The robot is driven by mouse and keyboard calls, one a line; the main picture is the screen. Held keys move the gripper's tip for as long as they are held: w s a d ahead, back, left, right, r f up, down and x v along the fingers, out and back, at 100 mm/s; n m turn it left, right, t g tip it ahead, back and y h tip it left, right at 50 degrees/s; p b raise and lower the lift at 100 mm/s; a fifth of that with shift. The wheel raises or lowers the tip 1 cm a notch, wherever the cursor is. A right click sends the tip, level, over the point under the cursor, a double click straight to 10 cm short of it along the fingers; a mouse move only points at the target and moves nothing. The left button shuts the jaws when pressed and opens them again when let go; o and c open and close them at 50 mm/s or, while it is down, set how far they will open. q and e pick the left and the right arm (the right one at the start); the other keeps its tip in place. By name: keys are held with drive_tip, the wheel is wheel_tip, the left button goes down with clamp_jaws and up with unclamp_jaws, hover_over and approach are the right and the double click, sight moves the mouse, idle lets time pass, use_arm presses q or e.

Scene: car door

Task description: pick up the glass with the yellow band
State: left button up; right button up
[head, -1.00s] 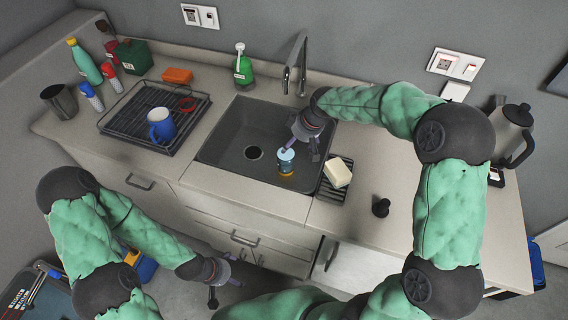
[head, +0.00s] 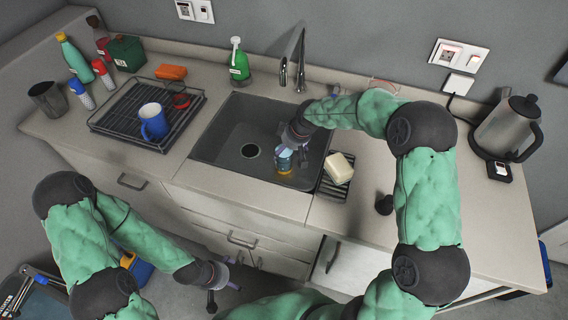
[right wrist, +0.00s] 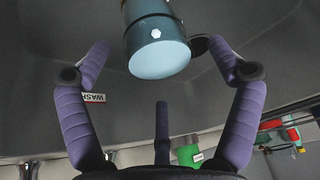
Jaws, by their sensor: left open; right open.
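The glass with the yellow band (head: 284,166) stands in the right part of the sink (head: 215,155). My right gripper (head: 292,158) is at the glass from above and partly hides it. In the right wrist view, the glass (right wrist: 158,50) is a blue-grey cylinder with a pale round end, lying between the spread fingers of my right gripper (right wrist: 150,52). The right finger comes close to its side; I cannot tell whether it touches. The yellow band does not show there. My left gripper (head: 226,284) is open and empty, low in front of the cabinets.
A sponge (head: 339,168) on a dark rack lies right of the sink. The faucet (head: 298,60) and a green soap bottle (head: 238,62) stand behind. A drying rack (head: 110,128) with a blue mug (head: 154,122) is left. A kettle (head: 508,125) stands at right.

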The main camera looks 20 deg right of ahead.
sight(284, 151)
drive_tip(key=x, duration=0.3)
drive_tip(key=shift+b, duration=0.35)
drive_tip(key=shift+s, duration=0.1)
drive_tip(key=shift+r, duration=0.1)
drive_tip(key=c, duration=1.7)
drive_tip(key=shift+r+p, duration=1.65)
drive_tip(key=shift+r, duration=3.4)
